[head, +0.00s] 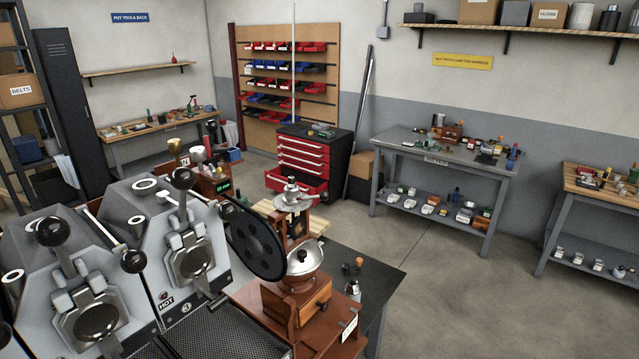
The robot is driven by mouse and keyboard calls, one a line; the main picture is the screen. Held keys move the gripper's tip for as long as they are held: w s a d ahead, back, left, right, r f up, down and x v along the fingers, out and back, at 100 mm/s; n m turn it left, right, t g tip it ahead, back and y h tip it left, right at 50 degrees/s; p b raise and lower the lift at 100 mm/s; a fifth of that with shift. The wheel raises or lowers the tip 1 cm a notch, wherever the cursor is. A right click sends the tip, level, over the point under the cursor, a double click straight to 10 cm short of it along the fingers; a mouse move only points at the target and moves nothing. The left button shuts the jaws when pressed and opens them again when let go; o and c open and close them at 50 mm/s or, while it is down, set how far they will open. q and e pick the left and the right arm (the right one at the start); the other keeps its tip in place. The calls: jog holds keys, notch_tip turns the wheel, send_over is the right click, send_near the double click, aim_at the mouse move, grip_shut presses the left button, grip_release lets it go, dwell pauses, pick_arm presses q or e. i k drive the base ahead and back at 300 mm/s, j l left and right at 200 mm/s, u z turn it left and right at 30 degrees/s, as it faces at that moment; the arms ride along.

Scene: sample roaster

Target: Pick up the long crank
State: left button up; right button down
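I cannot pick out the long crank with certainty. A small dark piece with a brown knob (352,265) lies on the black tabletop (378,272), right of a wooden hand grinder (302,297) with a silver bowl-shaped top. I cannot tell whether it is a crank. A second grinder (293,225) with a metal hopper stands behind the first. A large black wheel (256,243) stands beside them on the left. Neither of my grippers is in view.
The grey roaster (180,255) with black ball-ended levers fills the lower left. A small metal canister (353,290) stands near the black tabletop's edge. Cluttered benches stand at the back left (150,126), back right (415,150) and far right (600,195). A red tool chest (305,160) has an open drawer. Floor on the right is clear.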

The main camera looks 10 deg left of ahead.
aim_at(346, 270)
jog(key=i+l+u, duration=0.15)
jog(key=i+l, duration=0.2)
jog(key=i, duration=0.25)
jog(key=i+l+u, duration=0.15)
jog(key=i+l, duration=0.25)
jog(key=i, duration=0.15)
jog(key=i+l+u, duration=0.15)
jog(key=i+l, duration=0.3)
jog(key=i+l+u, duration=0.2)
jog(key=i+l, duration=0.35)
jog(key=i+l+u, duration=0.15)
jog(key=i+l, duration=0.4)
jog(key=i+l+u, duration=0.15)
jog(key=i+l, duration=0.3)
jog(key=l, duration=0.3)
